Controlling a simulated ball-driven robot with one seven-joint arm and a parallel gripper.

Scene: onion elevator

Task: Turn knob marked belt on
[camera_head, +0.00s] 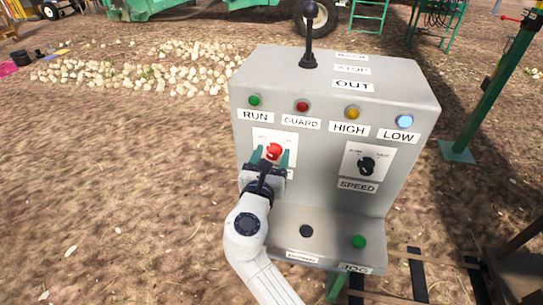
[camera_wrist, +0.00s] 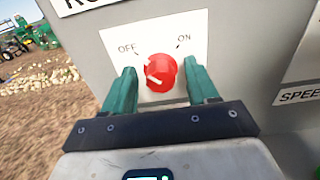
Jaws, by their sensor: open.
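The red knob (camera_head: 274,151) sits on a white plate on the front of the grey control box. In the wrist view the red knob (camera_wrist: 160,73) is between OFF at upper left and ON at upper right. Its white mark lies toward the left, the OFF side. My gripper (camera_head: 271,156) is open, with one green finger on each side of the knob. In the wrist view my gripper's fingers (camera_wrist: 159,82) show gaps to the knob. The label under the plate is mostly hidden by my gripper, so I cannot read it.
A black speed knob (camera_head: 367,166) is to the right on the same panel. A black lever (camera_head: 309,35) stands on top. Lamps run above the panel; the blue LOW lamp (camera_head: 404,121) looks lit. A lower ledge (camera_head: 330,225) with a green button (camera_head: 359,241) juts out below.

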